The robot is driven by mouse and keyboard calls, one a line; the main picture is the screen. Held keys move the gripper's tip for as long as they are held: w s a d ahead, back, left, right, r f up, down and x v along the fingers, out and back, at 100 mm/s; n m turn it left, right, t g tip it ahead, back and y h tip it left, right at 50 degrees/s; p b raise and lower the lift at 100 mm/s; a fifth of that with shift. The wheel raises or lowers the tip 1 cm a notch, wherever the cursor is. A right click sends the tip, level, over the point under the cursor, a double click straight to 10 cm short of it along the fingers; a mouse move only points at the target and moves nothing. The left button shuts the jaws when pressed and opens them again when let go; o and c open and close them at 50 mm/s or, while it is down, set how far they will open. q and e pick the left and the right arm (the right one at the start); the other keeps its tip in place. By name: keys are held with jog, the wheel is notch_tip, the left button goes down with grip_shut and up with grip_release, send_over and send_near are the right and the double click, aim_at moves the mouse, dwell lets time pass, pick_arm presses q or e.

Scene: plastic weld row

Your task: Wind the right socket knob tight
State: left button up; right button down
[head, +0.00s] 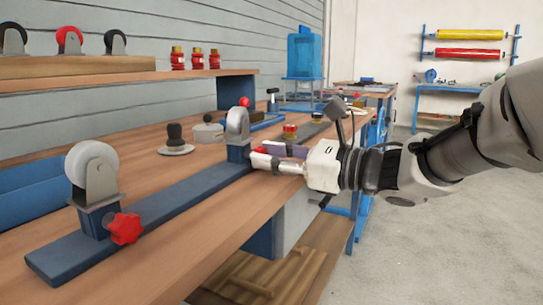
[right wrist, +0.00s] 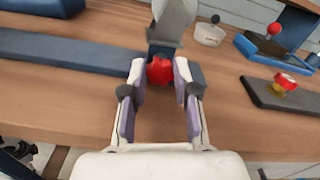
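The right socket knob (right wrist: 160,70) is red and sits at the foot of the right wheel socket, on the near side of the long dark blue bar (head: 150,215). My right gripper (right wrist: 160,72) reaches it from the front of the bench, with one finger at each side of the knob. The knob fills the space between the fingertips, and the fingers look closed on it. In the head view, my right gripper (head: 265,162) hides most of that knob. The right socket holds a grey upright caster (head: 237,124). The left socket's red star knob (head: 125,228) stands free. My left gripper is not in view.
A white-wheeled caster (head: 92,163) stands in the left socket. A dark plate with a red-topped brass fitting (right wrist: 285,82) lies right of my gripper. A round pot (head: 207,131), a black-handled disc (head: 175,140) and a blue bin (head: 40,190) are farther back.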

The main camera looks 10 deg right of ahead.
jog(key=shift+m, duration=1.5)
jog(key=shift+w+m+p, duration=0.1)
jog(key=shift+m+p, duration=0.25)
jog(key=shift+m, duration=1.55)
jog(key=shift+f, duration=0.1)
jog(key=c, duration=0.9)
grip_release()
jog(key=shift+o, duration=0.2)
